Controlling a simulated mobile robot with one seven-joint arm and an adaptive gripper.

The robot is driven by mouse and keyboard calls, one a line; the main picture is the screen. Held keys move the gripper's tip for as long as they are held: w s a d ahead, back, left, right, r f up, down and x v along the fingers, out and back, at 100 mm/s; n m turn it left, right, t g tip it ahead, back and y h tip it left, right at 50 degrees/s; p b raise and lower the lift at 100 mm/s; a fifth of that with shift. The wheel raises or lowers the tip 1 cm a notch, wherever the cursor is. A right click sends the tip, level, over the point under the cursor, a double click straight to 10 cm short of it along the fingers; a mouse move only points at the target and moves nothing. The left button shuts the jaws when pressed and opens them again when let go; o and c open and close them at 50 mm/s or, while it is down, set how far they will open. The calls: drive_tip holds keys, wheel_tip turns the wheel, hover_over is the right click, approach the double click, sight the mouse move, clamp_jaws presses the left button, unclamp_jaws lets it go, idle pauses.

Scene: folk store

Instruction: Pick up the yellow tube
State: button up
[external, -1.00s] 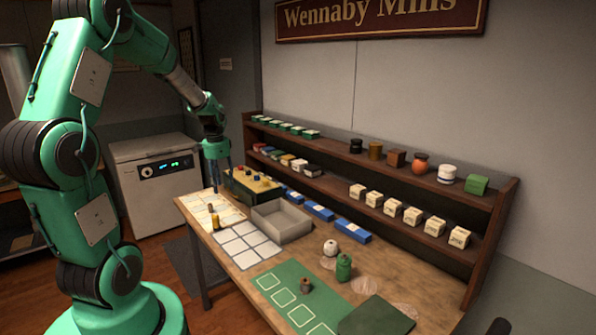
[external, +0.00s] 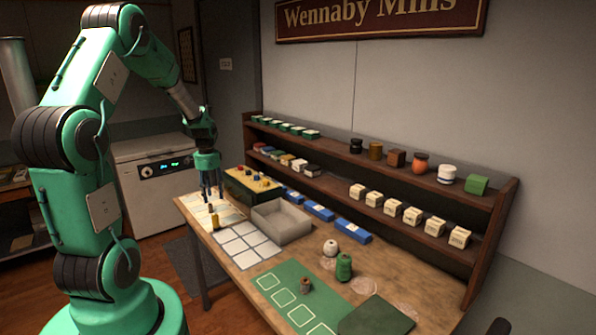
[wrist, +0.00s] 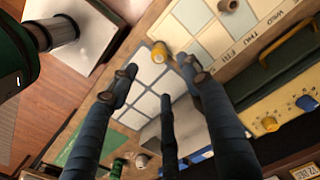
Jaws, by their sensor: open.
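The yellow tube (external: 215,220) stands upright with a brown top near the left end of the table, between the lettered chart and the white grid. In the wrist view the yellow tube (wrist: 159,52) shows from above, just beyond the fingertips and between the two outer ones. My gripper (external: 211,197) is open, points down and is empty. It is above and slightly behind the tube, apart from it as far as I can tell. In the wrist view my gripper (wrist: 160,72) has its dark fingers spread.
The white grid sheet (external: 262,250) is clear. A green spool (external: 344,267), a white ball (external: 330,247) and a small brown spool (external: 305,285) are further right.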

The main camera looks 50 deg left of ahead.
sight(216, 218)
drive_tip(key=shift+f+b, duration=0.45)
drive_tip(key=shift+f, duration=3.1)
drive_tip(key=shift+d+f+b, duration=0.15)
drive_tip(key=shift+f+b, duration=0.4)
drive_tip(key=shift+f, duration=2.05)
drive_tip(key=c, duration=0.9)
